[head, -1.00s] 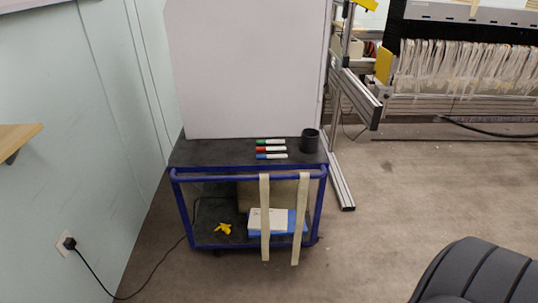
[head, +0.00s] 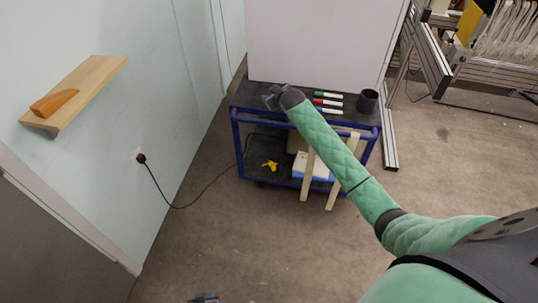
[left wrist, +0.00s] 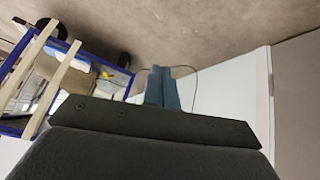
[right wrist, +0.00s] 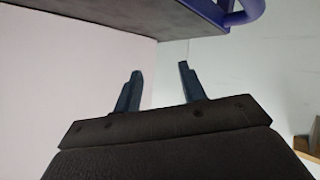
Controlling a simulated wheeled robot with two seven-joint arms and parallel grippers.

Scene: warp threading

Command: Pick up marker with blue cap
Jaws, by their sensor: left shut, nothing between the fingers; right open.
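The marker with the blue cap (head: 332,112) lies on the dark top of the blue-framed cart, nearest the front in a row of markers. My right sleeve passes close to its left end. The red-capped marker (head: 328,102) and the green-capped marker (head: 328,95) lie behind it. My right gripper (head: 270,98) is at the cart's left side, left of the markers, open and empty. Its parted fingers show in the right wrist view (right wrist: 160,82). My left gripper (head: 205,298) is low at the bottom edge, far from the cart, its fingers shut and empty in the left wrist view (left wrist: 161,84).
A black cup (head: 368,101) stands right of the markers. A white board (head: 325,45) rises behind the cart top (head: 249,92). A wooden shelf (head: 100,80) juts from the left wall. Floor before the cart is open.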

